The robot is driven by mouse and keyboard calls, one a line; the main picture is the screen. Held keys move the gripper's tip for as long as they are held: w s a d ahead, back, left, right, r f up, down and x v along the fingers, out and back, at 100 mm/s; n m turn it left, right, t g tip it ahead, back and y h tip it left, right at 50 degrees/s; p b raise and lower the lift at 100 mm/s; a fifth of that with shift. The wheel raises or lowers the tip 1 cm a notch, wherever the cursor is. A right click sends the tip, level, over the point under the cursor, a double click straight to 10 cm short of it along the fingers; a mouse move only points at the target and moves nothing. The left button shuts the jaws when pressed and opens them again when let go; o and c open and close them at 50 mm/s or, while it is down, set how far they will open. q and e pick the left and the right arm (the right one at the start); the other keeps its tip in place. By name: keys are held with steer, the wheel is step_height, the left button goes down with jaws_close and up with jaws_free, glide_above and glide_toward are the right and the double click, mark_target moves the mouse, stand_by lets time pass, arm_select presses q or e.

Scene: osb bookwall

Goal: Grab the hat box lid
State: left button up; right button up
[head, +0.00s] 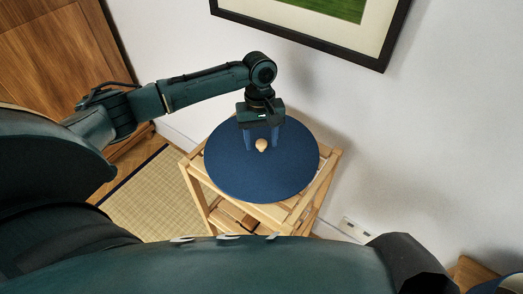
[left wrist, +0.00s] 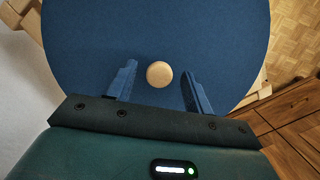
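The hat box lid (head: 240,172) is a round dark blue disc with a small light wooden knob (head: 261,146) at its middle. It lies on top of a wooden stand. My left gripper (head: 261,140) points down over the lid. Its two blue fingers stand apart on either side of the knob. My right gripper is not in view. Whether a box is under the lid is hidden.
The slatted wooden stand (head: 334,160) is close to a white wall (head: 430,140). A framed picture (head: 310,38) hangs above it. A wooden cabinet (head: 50,55) stands at the left, and a woven mat (head: 150,195) lies on the floor. A power outlet (head: 357,228) is low on the wall.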

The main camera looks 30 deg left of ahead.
arm_select(q)
jaws_close()
stand_by(0.3)
steer(key=shift+r, duration=0.1)
